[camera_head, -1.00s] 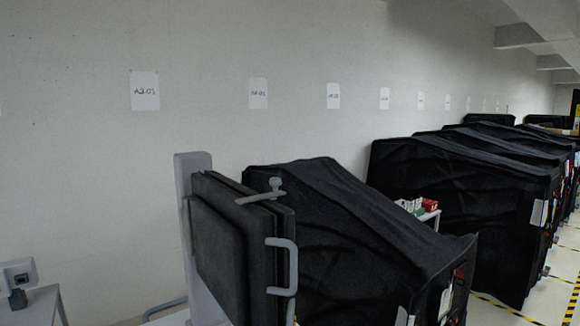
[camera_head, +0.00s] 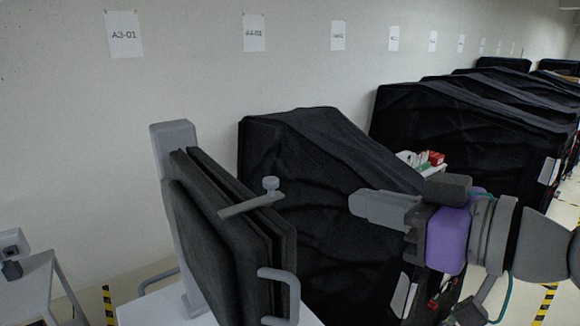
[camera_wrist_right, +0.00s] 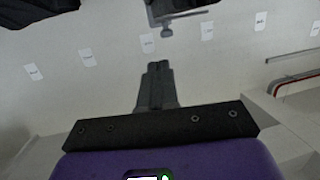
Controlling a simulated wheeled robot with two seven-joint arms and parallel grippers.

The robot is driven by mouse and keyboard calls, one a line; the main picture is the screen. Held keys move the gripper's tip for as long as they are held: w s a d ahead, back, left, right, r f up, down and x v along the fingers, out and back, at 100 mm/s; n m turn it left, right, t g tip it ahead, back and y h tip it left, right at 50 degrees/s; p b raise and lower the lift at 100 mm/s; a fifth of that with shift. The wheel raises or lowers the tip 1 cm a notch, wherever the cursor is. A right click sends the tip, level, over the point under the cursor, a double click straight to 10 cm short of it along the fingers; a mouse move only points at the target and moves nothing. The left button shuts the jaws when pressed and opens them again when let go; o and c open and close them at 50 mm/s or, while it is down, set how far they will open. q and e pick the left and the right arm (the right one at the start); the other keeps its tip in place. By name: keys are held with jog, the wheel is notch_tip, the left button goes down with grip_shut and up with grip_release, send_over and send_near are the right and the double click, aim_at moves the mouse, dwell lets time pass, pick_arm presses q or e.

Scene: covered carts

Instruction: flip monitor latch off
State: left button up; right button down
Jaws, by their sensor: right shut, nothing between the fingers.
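The monitor (camera_head: 215,235) is a thick dark slab on a grey post, at the centre left of the head view. Its latch (camera_head: 252,204) is a flat grey bar with a round knob (camera_head: 270,184), lying across the monitor's top edge. My right gripper (camera_head: 355,205) comes in from the right, shut and empty, its fingertips pointing left toward the latch with a clear gap. In the right wrist view the shut fingers (camera_wrist_right: 157,68) point up at the latch (camera_wrist_right: 185,14), which is near the top edge. My left gripper is not in view.
A grey handle (camera_head: 294,295) sticks out of the monitor's right side. Black covered carts (camera_head: 325,200) stand behind and to the right. A small white table (camera_head: 35,285) is at the lower left. The wall with paper labels (camera_head: 124,34) is behind.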

jog(key=s, duration=0.3)
jog(key=p, duration=0.3)
send_near(277, 184)
jog(key=x, duration=0.6)
jog(key=shift+w+a, duration=0.15)
jog(key=shift+a, duration=0.15)
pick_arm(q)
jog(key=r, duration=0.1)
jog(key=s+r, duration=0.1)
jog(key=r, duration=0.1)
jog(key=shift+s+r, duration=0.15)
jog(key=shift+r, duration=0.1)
pick_arm(e)
jog(key=shift+w+f, duration=0.1)
jog(key=shift+w, duration=0.05)
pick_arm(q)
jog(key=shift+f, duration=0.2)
